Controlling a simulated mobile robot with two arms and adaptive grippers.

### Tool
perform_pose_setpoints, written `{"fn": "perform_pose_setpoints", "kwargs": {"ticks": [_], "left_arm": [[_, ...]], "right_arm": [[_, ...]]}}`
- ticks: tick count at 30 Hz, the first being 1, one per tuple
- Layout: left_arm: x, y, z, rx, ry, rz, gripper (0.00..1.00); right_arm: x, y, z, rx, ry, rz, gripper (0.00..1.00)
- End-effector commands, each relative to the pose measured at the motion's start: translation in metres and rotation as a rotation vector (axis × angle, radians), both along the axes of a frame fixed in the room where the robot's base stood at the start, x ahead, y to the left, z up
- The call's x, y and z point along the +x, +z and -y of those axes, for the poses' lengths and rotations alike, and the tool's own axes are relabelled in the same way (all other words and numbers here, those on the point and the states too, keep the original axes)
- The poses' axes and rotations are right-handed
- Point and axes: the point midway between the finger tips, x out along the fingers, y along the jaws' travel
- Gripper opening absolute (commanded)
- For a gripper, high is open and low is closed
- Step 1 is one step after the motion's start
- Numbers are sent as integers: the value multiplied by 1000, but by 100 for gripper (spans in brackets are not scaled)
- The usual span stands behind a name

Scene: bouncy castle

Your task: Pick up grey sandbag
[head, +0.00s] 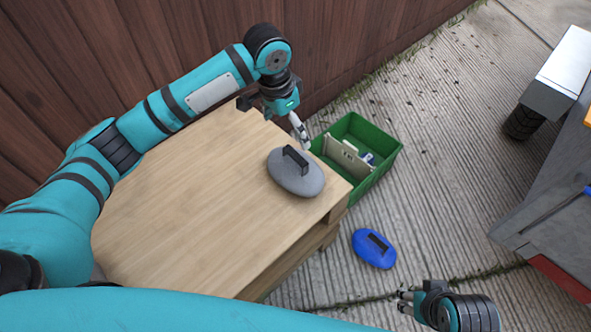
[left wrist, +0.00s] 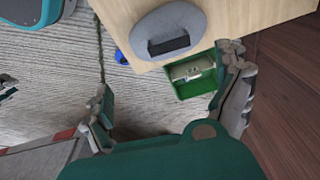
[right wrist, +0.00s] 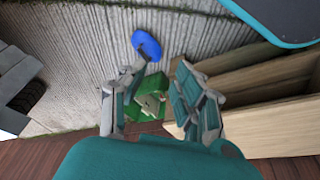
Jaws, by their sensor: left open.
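The grey sandbag (head: 290,178) is an oval bag with a dark handle on top. It lies on the wooden table near its right end, and it also shows in the left wrist view (left wrist: 170,22). My left gripper (head: 304,140) is just behind the sandbag in the head view, apart from it; its fingers are spread and empty in the left wrist view (left wrist: 168,105). My right gripper (head: 404,300) is low at the bottom right, away from the sandbag. In the right wrist view its fingers (right wrist: 150,90) are apart with nothing between them.
The wooden table (head: 180,200) is otherwise bare. A green crate (head: 385,160) with a few items stands on the concrete beyond its right end. A blue sandbag (head: 365,250) lies on the ground. A wooden fence runs behind. A grey cart (head: 545,190) stands at the right.

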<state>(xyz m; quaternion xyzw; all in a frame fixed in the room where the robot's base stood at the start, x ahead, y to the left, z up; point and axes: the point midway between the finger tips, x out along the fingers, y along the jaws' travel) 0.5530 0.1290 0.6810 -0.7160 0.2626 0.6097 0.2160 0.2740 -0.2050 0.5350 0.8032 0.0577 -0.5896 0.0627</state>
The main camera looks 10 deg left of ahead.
Motion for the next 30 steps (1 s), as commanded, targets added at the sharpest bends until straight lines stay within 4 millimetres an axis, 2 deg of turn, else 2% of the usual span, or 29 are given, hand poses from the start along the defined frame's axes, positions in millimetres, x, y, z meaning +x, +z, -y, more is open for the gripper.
{"fn": "perform_pose_setpoints", "kwargs": {"ticks": [2, 5, 9, 16, 24, 30], "left_arm": [[8, 11, -8, 14, 17, -2, 100], [11, 10, -11, 19, 26, -8, 100], [14, -13, -9, 19, 26, -9, 100], [20, -64, -4, 18, 27, -8, 100], [25, -96, -1, 18, 24, -5, 100], [26, -105, 0, 18, 24, -4, 100]], "right_arm": [[0, -1, 0, 0, 0, 0, 32], [0, 0, 0, 0, 0, 2, 32], [-6, 11, 1, 1, -1, 11, 32], [-6, -7, 1, 0, -1, 7, 32], [48, 8, -15, 53, 20, 265, 32], [65, 16, -21, 72, 27, 352, 32]]}}
